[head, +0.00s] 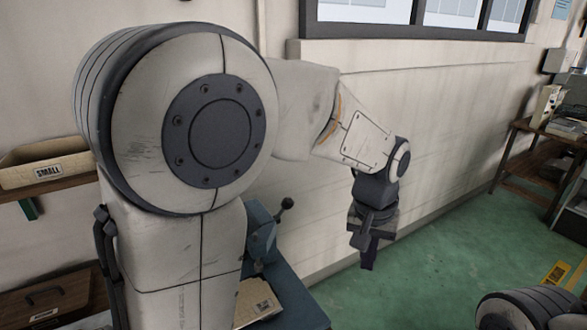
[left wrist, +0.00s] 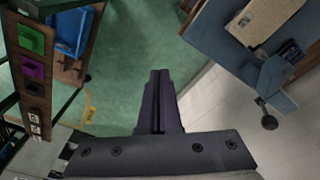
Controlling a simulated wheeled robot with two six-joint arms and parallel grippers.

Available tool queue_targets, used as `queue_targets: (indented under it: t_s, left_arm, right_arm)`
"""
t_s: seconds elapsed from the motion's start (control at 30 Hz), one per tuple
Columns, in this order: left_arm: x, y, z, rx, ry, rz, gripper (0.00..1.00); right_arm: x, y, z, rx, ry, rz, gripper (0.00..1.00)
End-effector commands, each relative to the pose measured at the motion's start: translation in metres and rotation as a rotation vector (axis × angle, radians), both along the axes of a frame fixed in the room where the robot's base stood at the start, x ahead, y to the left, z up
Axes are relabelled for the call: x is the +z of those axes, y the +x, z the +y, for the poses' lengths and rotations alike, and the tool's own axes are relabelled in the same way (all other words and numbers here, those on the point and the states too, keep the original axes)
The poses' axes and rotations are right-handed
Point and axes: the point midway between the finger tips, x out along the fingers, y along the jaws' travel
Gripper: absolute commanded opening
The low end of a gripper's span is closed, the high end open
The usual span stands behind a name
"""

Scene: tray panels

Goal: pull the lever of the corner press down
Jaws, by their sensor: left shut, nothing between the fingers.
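The blue corner press (head: 262,236) stands on a blue bench, partly hidden behind my left arm in the head view. Its lever ends in a dark round knob (head: 287,203) that sticks up and to the right. In the left wrist view the press (left wrist: 272,82) is at the right, with the knob (left wrist: 268,123) below it. My left gripper (head: 368,264) is shut and empty. It hangs pointing down over the floor, to the right of the press and apart from it. Its closed fingers (left wrist: 160,75) are mid-picture in the left wrist view. My right gripper is out of view.
A cardboard tray (head: 257,304) lies on the blue bench (head: 298,302). A box marked SMALL (head: 47,165) sits on a shelf at left. The pale wall (head: 440,130) runs behind my gripper. Green floor (head: 430,270) is open at right.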

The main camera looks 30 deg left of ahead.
Motion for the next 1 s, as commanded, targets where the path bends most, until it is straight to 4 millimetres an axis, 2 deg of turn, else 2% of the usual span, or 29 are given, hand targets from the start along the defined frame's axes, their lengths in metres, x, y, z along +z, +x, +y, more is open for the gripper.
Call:
queue_targets:
  t_s: [0.03,0.07,0.1,0.17,0.2,0.3,0.4,0.5,0.67,1.0]
  left_arm:
    - [0.034,0.043,0.037,0.175,0.007,-0.013,0.0]
    - [0.044,0.063,0.058,0.27,0.01,-0.023,0.0]
    - [0.055,0.087,0.089,0.391,0.016,-0.036,0.0]
    - [0.068,0.115,0.136,0.56,0.022,-0.056,0.0]
    - [0.075,0.128,0.167,0.662,0.028,-0.068,0.0]
    - [0.086,0.148,0.233,0.867,0.038,-0.096,0.0]
    - [0.091,0.155,0.277,0.999,0.045,-0.117,0.0]
    - [0.09,0.157,0.299,1.062,0.049,-0.126,0.0]
    - [0.075,0.159,0.306,1.075,0.051,-0.125,0.0]
    - [0.008,0.17,0.318,1.072,0.05,-0.124,0.0]
  right_arm:
    - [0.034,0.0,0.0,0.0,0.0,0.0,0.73]
    - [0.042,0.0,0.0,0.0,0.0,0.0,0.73]
    - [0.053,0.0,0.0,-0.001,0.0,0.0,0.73]
    - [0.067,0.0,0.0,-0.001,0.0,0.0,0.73]
    - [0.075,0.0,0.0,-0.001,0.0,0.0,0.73]
    - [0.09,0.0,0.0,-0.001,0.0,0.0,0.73]
    - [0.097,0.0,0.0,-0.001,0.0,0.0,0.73]
    - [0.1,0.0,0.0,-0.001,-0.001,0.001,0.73]
    - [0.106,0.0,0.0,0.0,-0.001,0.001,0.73]
    - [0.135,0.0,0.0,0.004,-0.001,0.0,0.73]
